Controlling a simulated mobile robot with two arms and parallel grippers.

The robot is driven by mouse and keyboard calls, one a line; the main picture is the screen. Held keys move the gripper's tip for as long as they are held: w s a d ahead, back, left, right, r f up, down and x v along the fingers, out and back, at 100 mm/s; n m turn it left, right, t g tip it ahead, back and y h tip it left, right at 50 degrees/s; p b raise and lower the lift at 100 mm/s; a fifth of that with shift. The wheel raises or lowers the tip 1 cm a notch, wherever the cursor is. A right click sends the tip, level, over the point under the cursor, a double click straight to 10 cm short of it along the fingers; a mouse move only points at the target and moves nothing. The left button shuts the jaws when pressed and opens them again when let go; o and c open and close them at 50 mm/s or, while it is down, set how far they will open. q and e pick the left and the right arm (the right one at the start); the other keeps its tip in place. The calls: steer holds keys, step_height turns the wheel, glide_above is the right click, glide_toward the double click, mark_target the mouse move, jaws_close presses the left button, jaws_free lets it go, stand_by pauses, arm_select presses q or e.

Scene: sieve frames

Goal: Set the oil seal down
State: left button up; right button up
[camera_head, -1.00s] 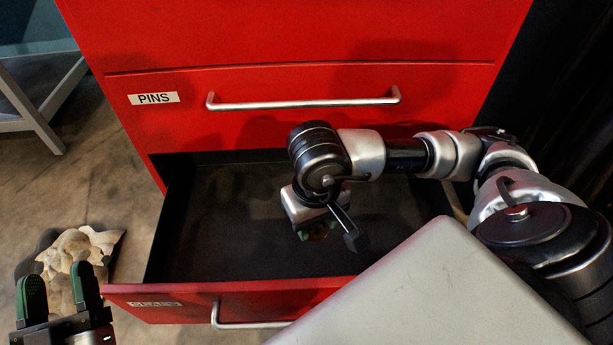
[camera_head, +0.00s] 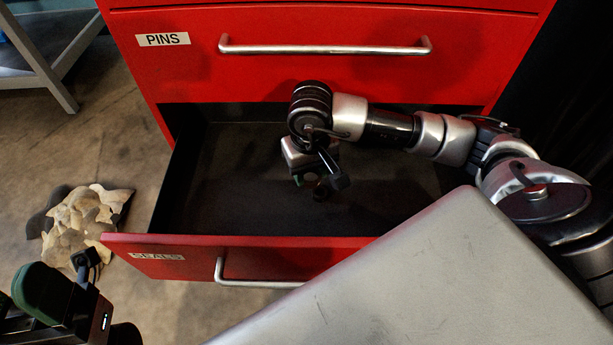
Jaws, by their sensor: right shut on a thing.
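The open drawer labelled SEALS (camera_head: 180,244) is pulled out below the PINS drawer, and its dark floor looks bare. My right gripper (camera_head: 311,184) points down inside the drawer, near its middle. It is shut on the oil seal (camera_head: 322,190), of which only a small dark rounded part shows at the fingertips; the wrist hides the rest. I cannot tell whether the seal touches the drawer floor. My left gripper (camera_head: 52,292) is at the bottom left, outside the drawer; one green-padded finger shows clearly and its opening is hidden.
The closed PINS drawer (camera_head: 295,50) with its bar handle is just above and behind. A grey flat surface (camera_head: 440,285) covers the lower right, close to the drawer front. A crumpled tan and dark heap (camera_head: 85,222) lies on the floor at left. A grey stand (camera_head: 60,60) is at upper left.

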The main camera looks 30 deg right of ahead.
mark_target(306, 177)
steer(key=w, duration=0.1)
steer(key=f, duration=0.1)
steer(key=w, duration=0.1)
steer(key=shift+w+d+f+b, duration=0.25)
steer(key=shift+w+f+b, duration=0.05)
steer(key=shift+w+f, duration=0.1)
step_height(306, 177, down, 3)
steer(key=shift+s+f+b, duration=0.1)
steer(key=shift+f+b, duration=0.05)
steer(key=shift+b, duration=0.6)
steer(key=shift+f, duration=0.35)
steer(key=shift+r, duration=0.1)
steer(key=o, duration=0.9)
